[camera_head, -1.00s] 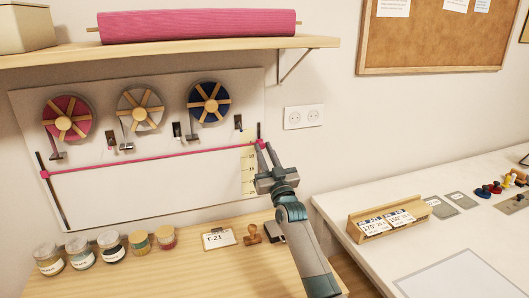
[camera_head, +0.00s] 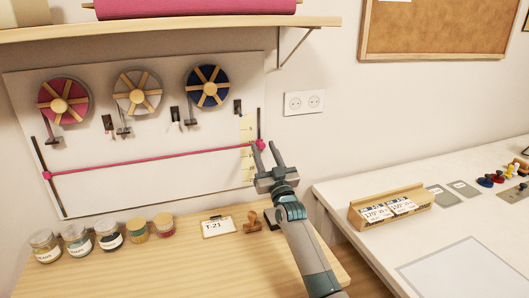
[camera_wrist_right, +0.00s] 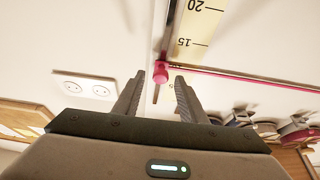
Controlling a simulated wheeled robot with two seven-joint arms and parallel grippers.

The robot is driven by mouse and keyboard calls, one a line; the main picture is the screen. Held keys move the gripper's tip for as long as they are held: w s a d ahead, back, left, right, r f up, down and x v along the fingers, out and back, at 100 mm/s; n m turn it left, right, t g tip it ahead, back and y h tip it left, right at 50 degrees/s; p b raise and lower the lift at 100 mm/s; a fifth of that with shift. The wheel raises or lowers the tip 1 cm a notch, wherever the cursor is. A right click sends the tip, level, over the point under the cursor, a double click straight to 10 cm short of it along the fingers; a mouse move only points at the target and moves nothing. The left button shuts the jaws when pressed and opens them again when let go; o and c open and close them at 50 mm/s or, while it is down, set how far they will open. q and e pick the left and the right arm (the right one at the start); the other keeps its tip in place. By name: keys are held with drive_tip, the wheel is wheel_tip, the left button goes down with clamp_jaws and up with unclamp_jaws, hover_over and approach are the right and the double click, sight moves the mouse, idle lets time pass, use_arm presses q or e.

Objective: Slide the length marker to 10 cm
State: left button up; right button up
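The pink length marker (camera_head: 260,145) sits on the dark vertical rod at the right end of the pink line (camera_head: 150,161), beside the pale yellow scale (camera_head: 247,160). In the wrist view the marker (camera_wrist_right: 161,72) lies past the 15 mark, on the side away from 20; its exact reading is unclear. My right gripper (camera_head: 263,146) is open at the marker. In the wrist view its fingertips (camera_wrist_right: 160,80) stand on either side of the marker with gaps between. My left gripper is not in view.
Three spools (camera_head: 137,92) hang on the board above the line. Jars (camera_head: 110,235), a T-21 clipboard (camera_head: 218,227) and a wooden stamp (camera_head: 252,222) stand on the table below. A wall socket (camera_head: 303,103) is right of the board. A shelf (camera_head: 200,22) overhangs it.

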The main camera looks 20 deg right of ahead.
drive_tip(key=shift+f, duration=0.1)
